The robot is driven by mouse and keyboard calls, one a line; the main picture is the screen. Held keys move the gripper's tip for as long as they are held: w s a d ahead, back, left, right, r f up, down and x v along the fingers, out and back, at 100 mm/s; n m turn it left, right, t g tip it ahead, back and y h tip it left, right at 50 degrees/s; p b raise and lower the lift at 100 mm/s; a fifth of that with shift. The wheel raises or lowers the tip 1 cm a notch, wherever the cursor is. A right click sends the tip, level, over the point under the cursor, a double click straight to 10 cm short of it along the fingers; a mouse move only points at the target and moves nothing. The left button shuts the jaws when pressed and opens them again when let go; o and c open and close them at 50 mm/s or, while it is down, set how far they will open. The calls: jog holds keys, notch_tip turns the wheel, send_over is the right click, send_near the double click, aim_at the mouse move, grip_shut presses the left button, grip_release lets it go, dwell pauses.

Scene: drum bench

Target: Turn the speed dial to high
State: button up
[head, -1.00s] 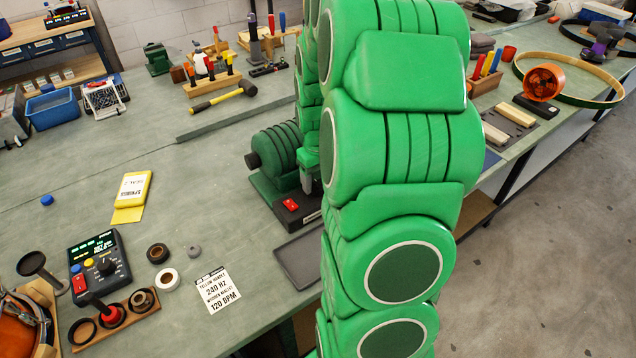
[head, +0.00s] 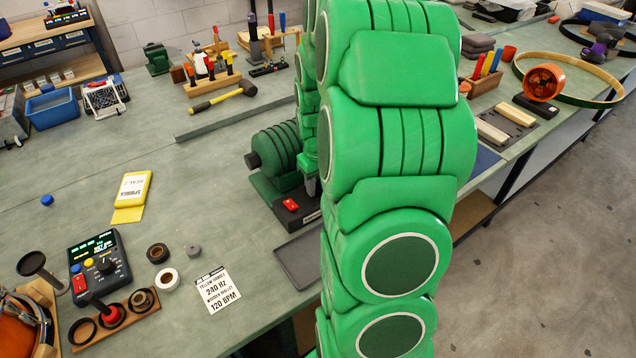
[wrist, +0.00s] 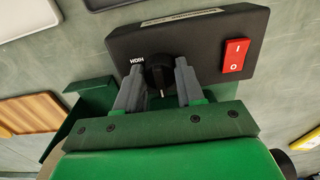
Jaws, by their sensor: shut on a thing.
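The speed dial is a black round knob (wrist: 158,78) on a dark control box (wrist: 205,35) in the wrist view. My gripper (wrist: 160,72) has its two grey fingers on either side of the knob, shut on it. A white HIGH label (wrist: 137,60) shows upper left of the knob. A small white mark on the knob points toward the bottom of the picture. In the head view, my green arm hides the dial; the machine's dark green ridged body (head: 275,150) and its base show beside it.
A red rocker switch (wrist: 236,55) is right of the dial, close to my right finger. In the head view, a dark tray (head: 300,258) lies before the machine. A yellow-handled mallet (head: 225,97) lies behind it.

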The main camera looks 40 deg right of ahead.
jog(key=shift+m, duration=0.3)
jog(key=m, duration=0.5)
jog(key=shift+m, duration=0.3)
jog(key=m, duration=0.5)
jog(key=shift+m, duration=0.3)
jog(key=m, duration=0.6)
jog(key=shift+d, duration=0.1)
jog(key=m, duration=0.5)
jog(key=shift+m, duration=0.3)
jog(key=o, duration=1)
jog(key=shift+o, duration=0.2)
